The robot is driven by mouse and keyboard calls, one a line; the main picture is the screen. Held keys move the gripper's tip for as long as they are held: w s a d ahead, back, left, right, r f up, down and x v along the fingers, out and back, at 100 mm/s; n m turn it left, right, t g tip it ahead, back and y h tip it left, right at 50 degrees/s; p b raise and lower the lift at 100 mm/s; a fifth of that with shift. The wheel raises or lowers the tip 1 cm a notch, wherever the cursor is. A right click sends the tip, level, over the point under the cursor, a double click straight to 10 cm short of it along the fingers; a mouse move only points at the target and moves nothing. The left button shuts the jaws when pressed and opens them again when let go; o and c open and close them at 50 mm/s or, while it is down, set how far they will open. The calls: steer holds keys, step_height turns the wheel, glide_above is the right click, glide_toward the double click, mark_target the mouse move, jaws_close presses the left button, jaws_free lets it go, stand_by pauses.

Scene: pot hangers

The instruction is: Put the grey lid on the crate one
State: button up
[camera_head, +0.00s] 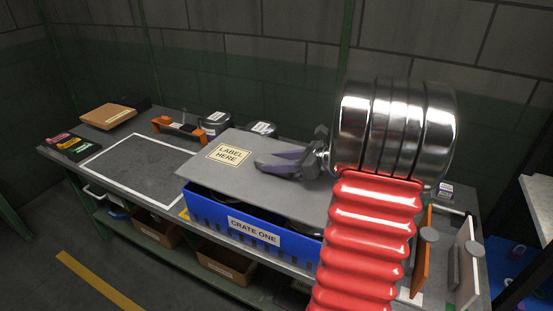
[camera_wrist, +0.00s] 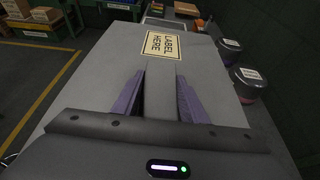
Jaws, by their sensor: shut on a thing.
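The grey lid (camera_head: 208,176) is a flat panel with a "LABEL HERE" sticker. In the head view it lies over the top of the blue crate one (camera_head: 206,215), slightly tilted, with a dark gap between its front edge and the crate rim. Dark contents show in that gap. My gripper (camera_head: 259,166) is shut on the lid's raised middle bar. In the wrist view the purple fingers of my gripper (camera_wrist: 162,95) stand on either side of the bar, and the lid (camera_wrist: 110,85) fills the middle. My arm hides the crate's right end.
A white-outlined area (camera_head: 140,175) on the bench to the left is empty. Labelled pots (camera_head: 215,123) stand behind the lid. An orange-handled tool (camera_head: 180,130) and a cardboard box (camera_head: 107,115) lie farther back. Upright panels (camera_head: 468,262) stand at the right.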

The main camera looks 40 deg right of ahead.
mark_target(317, 182)
steer(key=shift+f, duration=2.55)
steer(key=o, duration=1.5)
steer(key=shift+s, duration=0.1)
steer(key=v, duration=1.3)
steer(key=shift+s+d+r, duration=0.1)
steer(key=shift+s, duration=0.2)
